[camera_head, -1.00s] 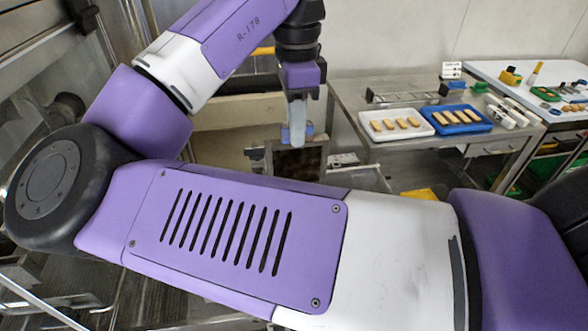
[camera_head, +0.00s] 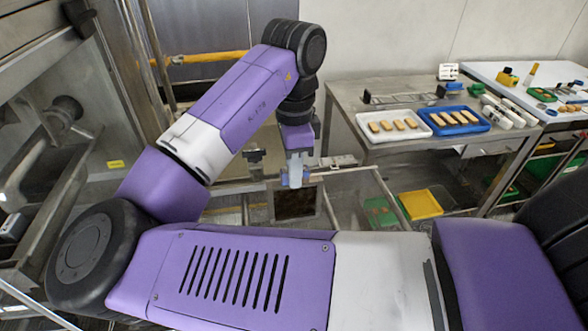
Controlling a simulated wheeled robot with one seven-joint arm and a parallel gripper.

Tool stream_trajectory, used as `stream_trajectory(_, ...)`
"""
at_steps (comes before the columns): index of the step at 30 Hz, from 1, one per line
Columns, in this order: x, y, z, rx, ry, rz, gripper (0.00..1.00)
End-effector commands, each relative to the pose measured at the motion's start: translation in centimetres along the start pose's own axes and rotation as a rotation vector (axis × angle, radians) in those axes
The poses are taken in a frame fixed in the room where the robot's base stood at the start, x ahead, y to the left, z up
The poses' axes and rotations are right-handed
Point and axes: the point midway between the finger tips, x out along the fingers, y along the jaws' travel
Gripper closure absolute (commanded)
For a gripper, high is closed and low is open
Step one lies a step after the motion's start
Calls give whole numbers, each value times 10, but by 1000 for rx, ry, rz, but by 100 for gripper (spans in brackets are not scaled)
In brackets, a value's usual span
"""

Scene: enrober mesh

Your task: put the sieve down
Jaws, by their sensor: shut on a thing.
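My gripper (camera_head: 294,168) hangs pointing down near the middle of the head view. It is shut on the sieve, at a blue part (camera_head: 295,178) at its top. The sieve (camera_head: 296,204) shows as a dark, framed mesh panel hanging roughly upright below the jaws.
A steel table (camera_head: 345,100) at the right bears a white tray (camera_head: 366,126) and a blue tray (camera_head: 487,125) with bars. Beneath are a yellow bin (camera_head: 421,205) and a green bin (camera_head: 379,214). Steel machinery (camera_head: 50,140) stands at the left.

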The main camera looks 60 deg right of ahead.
Motion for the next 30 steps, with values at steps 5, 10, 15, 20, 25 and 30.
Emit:
stream_trajectory(5,4,0,0,0,1,0,100)
stream_trajectory(10,3,0,0,0,0,0,60)
stream_trajectory(15,3,0,0,0,0,0,60)
stream_trajectory(20,-2,0,0,0,-1,-1,60)
stream_trajectory(25,-22,-1,0,0,-1,-3,60)
stream_trajectory(30,-58,-1,0,0,-3,-4,60)
